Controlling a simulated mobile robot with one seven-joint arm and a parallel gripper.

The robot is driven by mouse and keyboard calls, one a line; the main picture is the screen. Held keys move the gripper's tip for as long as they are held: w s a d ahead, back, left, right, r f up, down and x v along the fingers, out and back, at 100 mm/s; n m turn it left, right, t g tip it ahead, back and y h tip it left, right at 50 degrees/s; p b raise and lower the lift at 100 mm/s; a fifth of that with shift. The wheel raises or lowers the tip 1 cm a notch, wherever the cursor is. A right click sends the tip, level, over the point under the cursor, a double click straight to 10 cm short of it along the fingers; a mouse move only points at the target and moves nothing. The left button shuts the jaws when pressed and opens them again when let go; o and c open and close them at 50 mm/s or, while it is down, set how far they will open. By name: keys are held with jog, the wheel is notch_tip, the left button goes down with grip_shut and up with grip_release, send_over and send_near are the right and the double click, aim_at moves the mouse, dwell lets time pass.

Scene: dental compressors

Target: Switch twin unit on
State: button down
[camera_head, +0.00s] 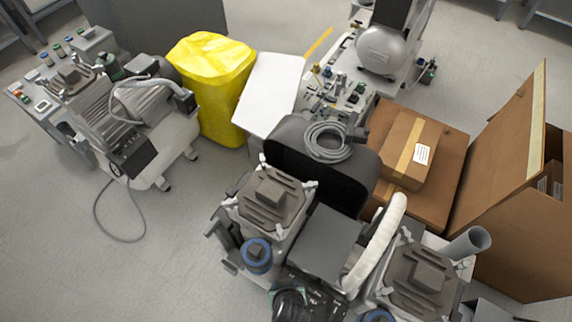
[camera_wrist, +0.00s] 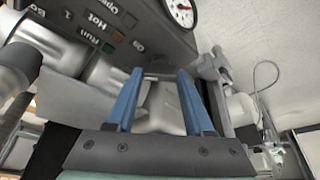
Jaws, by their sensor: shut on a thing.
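In the wrist view my gripper (camera_wrist: 160,72) has two blue fingers standing apart, with a grey part (camera_wrist: 160,76) between their tips. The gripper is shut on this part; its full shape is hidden. Just above is a dark control panel (camera_wrist: 125,45) with lettering such as "Hot" and "Run" and small coloured indicators. A round white gauge (camera_wrist: 182,12) is at the top. In the head view, a unit with two ribbed motor heads (camera_head: 270,195), (camera_head: 420,275) fills the front; it looks like the twin unit. I cannot make out my gripper there.
Another compressor (camera_head: 140,105) stands at left, its cable trailing on the floor. An open carton (camera_head: 510,190) is at right. Floor is clear at lower left.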

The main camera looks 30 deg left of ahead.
jog(key=m+h+p, duration=0.1)
jog(key=m, duration=0.2)
jog(key=shift+r+m+t, duration=0.1)
jog(key=shift+m+t, duration=0.2)
jog(key=shift+s+a+m+h, duration=0.15)
jog(key=shift+m+h, duration=0.75)
jog(key=shift+m, duration=1)
jog(key=shift+c, duration=1.4)
grip_release()
jog(key=p+v, duration=0.3)
jog(key=v, duration=0.9)
jog(key=shift+s+a+r+p, duration=0.15)
jog(key=shift+r+p, duration=0.2)
